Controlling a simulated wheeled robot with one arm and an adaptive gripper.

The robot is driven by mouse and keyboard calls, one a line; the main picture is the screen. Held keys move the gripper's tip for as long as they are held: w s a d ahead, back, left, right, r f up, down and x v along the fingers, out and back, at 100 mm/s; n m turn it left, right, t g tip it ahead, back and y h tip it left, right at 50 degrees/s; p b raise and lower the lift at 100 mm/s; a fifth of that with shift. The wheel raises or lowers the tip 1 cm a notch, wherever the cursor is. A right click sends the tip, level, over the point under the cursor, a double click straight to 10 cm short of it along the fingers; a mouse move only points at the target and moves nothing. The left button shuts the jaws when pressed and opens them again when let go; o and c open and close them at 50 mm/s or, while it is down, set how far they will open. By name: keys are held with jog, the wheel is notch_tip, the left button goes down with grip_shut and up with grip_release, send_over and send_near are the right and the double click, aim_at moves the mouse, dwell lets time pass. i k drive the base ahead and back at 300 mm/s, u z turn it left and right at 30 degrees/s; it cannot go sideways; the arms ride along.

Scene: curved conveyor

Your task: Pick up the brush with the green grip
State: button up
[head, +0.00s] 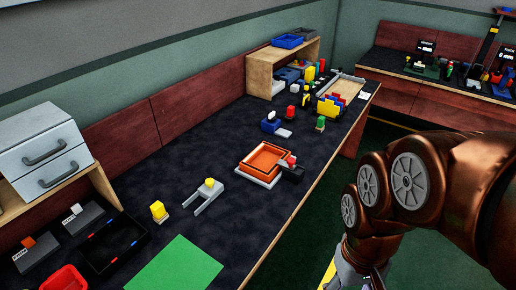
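A small upright piece with a green top and a pale tan base (320,124) stands on the dark worktop, near its front edge in the middle distance. It looks like the brush with the green grip, but it is too small to make out bristles. My gripper (352,280) is low at the bottom edge, beyond the front of the worktop and far from this piece. It is partly cut off by the frame and below my copper arm, so its fingers cannot be made out.
Nearer on the worktop (245,215) are an orange tray (265,157), a yellow-topped piece (158,210), a grey fork-shaped holder (208,197), a green sheet (178,266) and a black bin (113,246). A yellow block rack (331,106) stands behind the green-topped piece. Dark green floor (405,130) lies right.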

aim_at(320, 127)
jog(key=z, duration=1.35)
jog(key=i, duration=2.65)
jog(key=u, duration=3.7)
